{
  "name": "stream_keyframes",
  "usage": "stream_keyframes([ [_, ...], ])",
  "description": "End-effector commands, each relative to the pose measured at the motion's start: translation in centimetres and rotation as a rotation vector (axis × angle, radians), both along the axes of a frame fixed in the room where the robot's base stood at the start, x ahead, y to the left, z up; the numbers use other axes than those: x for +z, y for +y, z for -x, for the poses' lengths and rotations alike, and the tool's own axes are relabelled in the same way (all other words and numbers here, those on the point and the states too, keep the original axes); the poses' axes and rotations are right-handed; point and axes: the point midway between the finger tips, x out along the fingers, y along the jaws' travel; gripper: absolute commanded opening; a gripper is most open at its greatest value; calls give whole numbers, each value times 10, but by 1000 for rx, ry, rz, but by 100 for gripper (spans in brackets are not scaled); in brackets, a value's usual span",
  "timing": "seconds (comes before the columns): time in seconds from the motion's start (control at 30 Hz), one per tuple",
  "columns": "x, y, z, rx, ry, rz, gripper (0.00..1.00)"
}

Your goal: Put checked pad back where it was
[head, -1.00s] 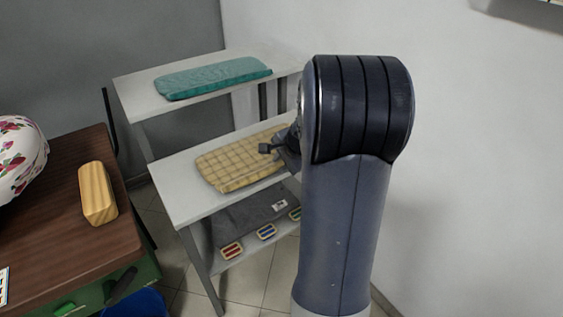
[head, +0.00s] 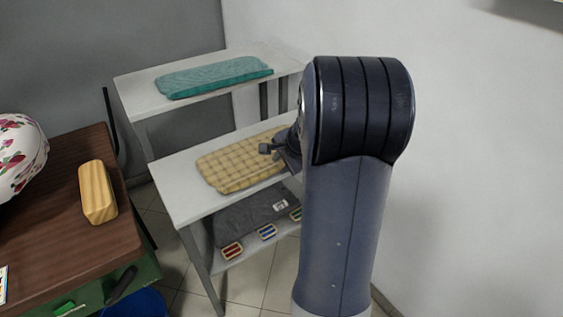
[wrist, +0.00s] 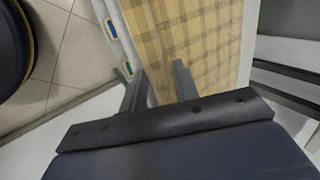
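The checked pad (head: 235,165), yellow with a brown grid, lies flat on the middle shelf (head: 180,198) of a grey-white rack. My gripper (head: 271,150) is at the pad's right end in the head view, partly hidden behind my arm. In the wrist view the pad (wrist: 195,35) runs up from between and beyond the fingers. My gripper's fingers (wrist: 157,80) stand apart there, one by the pad's edge and one over its surface. I see nothing clamped between them. The pad's right end is hidden in the head view.
A teal pad (head: 213,77) lies on the top shelf (head: 140,97). A brown table (head: 55,225) at left bears a wooden block (head: 97,192). A wall stands at right.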

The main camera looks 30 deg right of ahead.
Motion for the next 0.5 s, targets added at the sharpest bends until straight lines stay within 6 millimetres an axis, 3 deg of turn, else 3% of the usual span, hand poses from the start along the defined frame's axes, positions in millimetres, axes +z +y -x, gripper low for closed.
stream_keyframes([
  [0.03,-8,1,5,3,21,-7,45],
  [0.17,0,1,5,2,21,-8,45],
  [0.27,13,0,7,1,15,-5,45],
  [0.5,63,-3,34,-1,7,-1,45],
])
